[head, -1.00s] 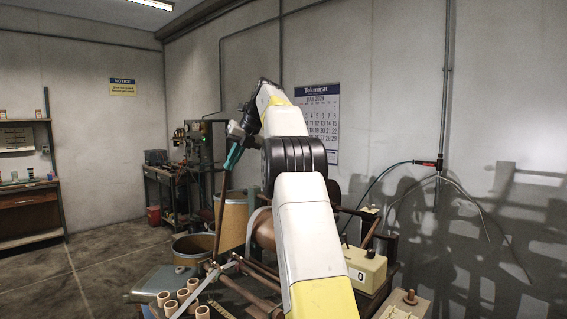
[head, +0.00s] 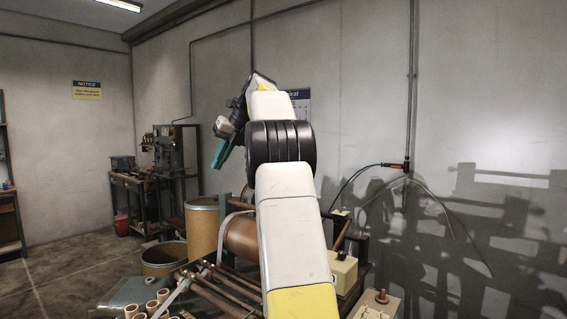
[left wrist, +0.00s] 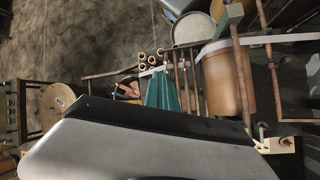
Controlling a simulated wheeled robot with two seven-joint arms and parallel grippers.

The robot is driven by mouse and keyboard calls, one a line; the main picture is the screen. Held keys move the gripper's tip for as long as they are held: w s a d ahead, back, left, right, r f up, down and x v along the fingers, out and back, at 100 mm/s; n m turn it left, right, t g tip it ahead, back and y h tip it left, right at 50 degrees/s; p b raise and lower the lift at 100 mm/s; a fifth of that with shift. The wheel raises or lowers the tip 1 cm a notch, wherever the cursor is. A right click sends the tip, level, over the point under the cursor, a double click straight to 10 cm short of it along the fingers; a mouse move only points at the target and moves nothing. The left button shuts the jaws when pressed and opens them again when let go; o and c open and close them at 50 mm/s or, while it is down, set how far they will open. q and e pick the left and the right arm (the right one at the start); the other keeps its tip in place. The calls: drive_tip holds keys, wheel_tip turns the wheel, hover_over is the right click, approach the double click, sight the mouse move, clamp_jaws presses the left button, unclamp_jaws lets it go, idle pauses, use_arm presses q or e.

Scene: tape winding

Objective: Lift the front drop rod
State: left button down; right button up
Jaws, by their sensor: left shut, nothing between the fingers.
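My left gripper (head: 221,154) hangs in the air above the winding machine, its teal fingers pointing down and left, shut and empty. Its teal fingers also show in the left wrist view (left wrist: 162,92). Several brown rods (head: 234,288) lie slanted across the front of the machine, well below the gripper. In the left wrist view rods (left wrist: 186,85) run beside and beyond the fingers, in front of the copper-coloured roll (left wrist: 228,75). I cannot tell which one is the front drop rod. My left arm covers part of the machine. My right gripper is not in view.
The copper-coloured roll (head: 241,238) sits behind the rods. Small tan cores (head: 152,305) stand at lower left. Cardboard drums (head: 202,228) stand behind the machine. A cream counter box (head: 344,272) is at its right. The air around the gripper is clear.

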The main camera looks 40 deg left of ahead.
use_arm(q)
drive_tip(key=w+d, duration=0.2)
drive_tip(key=d, duration=0.4)
drive_tip(key=shift+w+d, duration=0.15)
drive_tip(key=shift+w, duration=0.05)
